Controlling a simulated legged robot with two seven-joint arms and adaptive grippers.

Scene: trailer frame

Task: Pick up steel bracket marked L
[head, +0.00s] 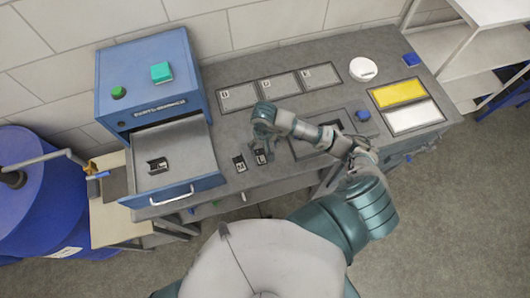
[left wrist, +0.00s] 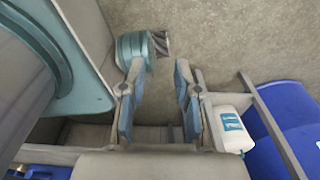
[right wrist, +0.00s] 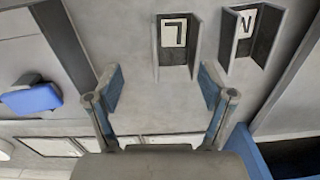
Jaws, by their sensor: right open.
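The steel bracket marked L (right wrist: 174,45) stands on the grey bench. It is an angled grey piece with a white label, and it shows in the head view as the right one (head: 261,156) of two small brackets. My right gripper (right wrist: 162,85) is open and empty, with the L bracket beyond its fingertips, nearer the right finger. In the head view the right gripper (head: 263,136) hangs above the bench just behind the brackets. My left gripper (left wrist: 157,98) is open and empty over the floor; it is out of the head view.
A second lettered bracket (right wrist: 250,35) stands beside the L one, also visible in the head view (head: 240,163). A third bracket (head: 158,165) lies in the open drawer of a blue cabinet (head: 150,80). Marked plates (head: 280,86) and yellow and white panels (head: 398,92) are on the bench.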

